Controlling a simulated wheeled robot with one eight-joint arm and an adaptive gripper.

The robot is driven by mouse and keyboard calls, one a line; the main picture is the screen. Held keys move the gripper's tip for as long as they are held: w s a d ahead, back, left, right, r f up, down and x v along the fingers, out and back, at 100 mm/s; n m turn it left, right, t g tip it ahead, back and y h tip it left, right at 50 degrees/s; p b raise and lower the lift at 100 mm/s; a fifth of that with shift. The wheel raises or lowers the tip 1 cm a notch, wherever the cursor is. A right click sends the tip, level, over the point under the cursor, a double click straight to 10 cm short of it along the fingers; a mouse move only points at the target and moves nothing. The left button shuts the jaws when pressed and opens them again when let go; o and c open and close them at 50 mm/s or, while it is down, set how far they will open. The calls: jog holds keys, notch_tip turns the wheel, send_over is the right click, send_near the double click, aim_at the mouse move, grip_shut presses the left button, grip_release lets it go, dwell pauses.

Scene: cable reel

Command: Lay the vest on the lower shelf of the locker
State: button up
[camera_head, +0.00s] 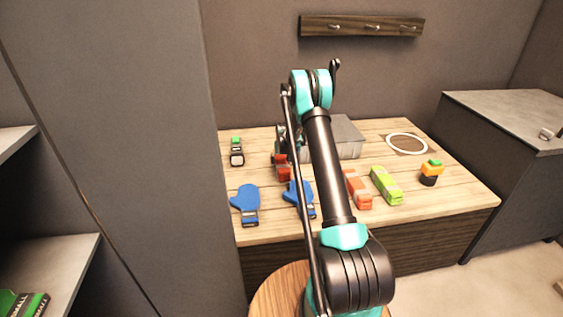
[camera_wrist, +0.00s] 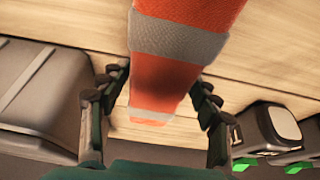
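A folded orange-red vest with grey bands lies between my gripper's fingers in the wrist view (camera_wrist: 180,40). In the head view it looks red (camera_head: 282,172), partly hidden by my arm, over the left half of the wooden table. My gripper (camera_wrist: 161,78) has one finger on each side of the vest, its tips close to the vest's edges. Whether they press on it I cannot tell. The locker stands at the left, with an upper shelf (camera_head: 12,140) and a lower shelf (camera_head: 72,262). A green-and-black package (camera_head: 22,304) lies on the lower shelf.
On the wooden table (camera_head: 450,205) are blue gloves (camera_head: 245,200), an orange folded item (camera_head: 358,190), a lime one (camera_head: 386,185), a grey case (camera_head: 347,138) and a black device with green (camera_head: 237,155). The grey locker side panel (camera_head: 110,120) stands between shelves and table.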

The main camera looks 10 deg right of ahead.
jog(key=shift+o, duration=0.9)
jog(key=shift+r, duration=0.15)
